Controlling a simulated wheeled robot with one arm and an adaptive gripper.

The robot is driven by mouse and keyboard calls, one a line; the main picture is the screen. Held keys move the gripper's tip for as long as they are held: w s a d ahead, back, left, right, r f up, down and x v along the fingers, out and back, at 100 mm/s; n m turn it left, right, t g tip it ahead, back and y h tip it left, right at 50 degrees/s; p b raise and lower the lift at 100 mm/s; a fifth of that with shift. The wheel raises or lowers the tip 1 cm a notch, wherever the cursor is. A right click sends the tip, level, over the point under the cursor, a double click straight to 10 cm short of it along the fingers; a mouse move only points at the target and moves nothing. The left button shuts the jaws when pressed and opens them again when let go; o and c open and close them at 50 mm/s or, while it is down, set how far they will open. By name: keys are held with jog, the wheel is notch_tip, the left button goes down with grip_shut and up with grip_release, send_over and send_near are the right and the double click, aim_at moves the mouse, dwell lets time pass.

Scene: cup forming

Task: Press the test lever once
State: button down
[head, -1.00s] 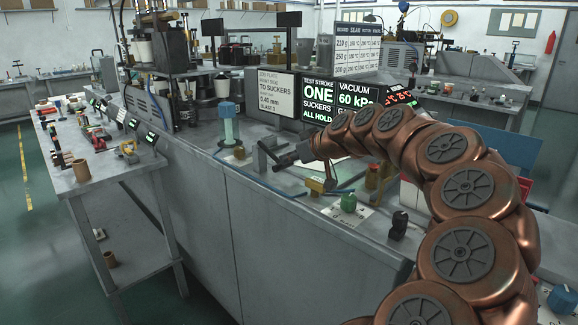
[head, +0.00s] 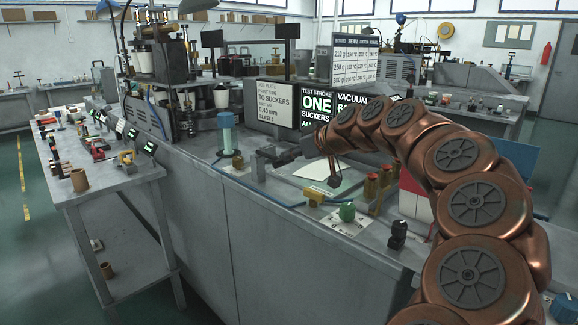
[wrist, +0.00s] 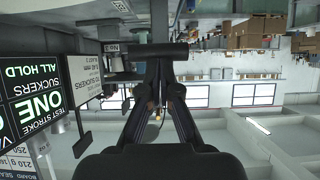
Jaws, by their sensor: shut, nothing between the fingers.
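My gripper (head: 272,157) is at the end of the copper arm, over the bench near its front edge, pointing left. In the wrist view its dark fingers (wrist: 156,68) are together and empty. A dark crossbar (wrist: 125,50) lies across the fingertips there, with a dark upright behind it; it looks like the test lever's handle, but I cannot tell whether the fingers touch it. In the head view a dark lever-like part (head: 258,170) stands at the gripper's tip, partly hidden. The test stroke screen (head: 316,103) reads "ONE" and also shows in the wrist view (wrist: 30,110).
A blue-topped cylinder (head: 226,134) stands left of the gripper. A yellow block (head: 318,197), a green knob (head: 347,211) and a black switch (head: 398,230) are on the bench to the right. The forming machine (head: 165,90) stands behind left.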

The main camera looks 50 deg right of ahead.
jog(key=v, duration=0.9)
jog(key=shift+r+b, duration=0.3)
dwell(0.4)
jog(key=w+a+f+n+g+y, duration=0.1)
jog(key=a+f+g+y, duration=0.15)
jog(key=a+f, duration=0.8)
jog(key=w+a+f+n+g+y, duration=0.1)
jog(key=a+f+n+g, duration=0.2)
jog(key=a, duration=1.5)
jog(key=s+a+f+m+g+h, duration=0.1)
jog(key=s+a+f+m+g, duration=0.1)
jog(key=s+a+f+g, duration=0.5)
jog(key=s+a+f+m+g+h, duration=0.1)
jog(key=s+f, duration=0.4)
jog(key=s, duration=0.3)
jog(key=s+a+f+m+g+h, duration=0.1)
jog(key=s+f+g, duration=0.1)
jog(key=s+f, duration=0.45)
notch_tip(320, 180, up, 19)
jog(key=t+p, duration=0.1)
jog(key=p, duration=1.5)
jog(key=shift+s+d, duration=0.15)
jog(key=shift+d, duration=0.05)
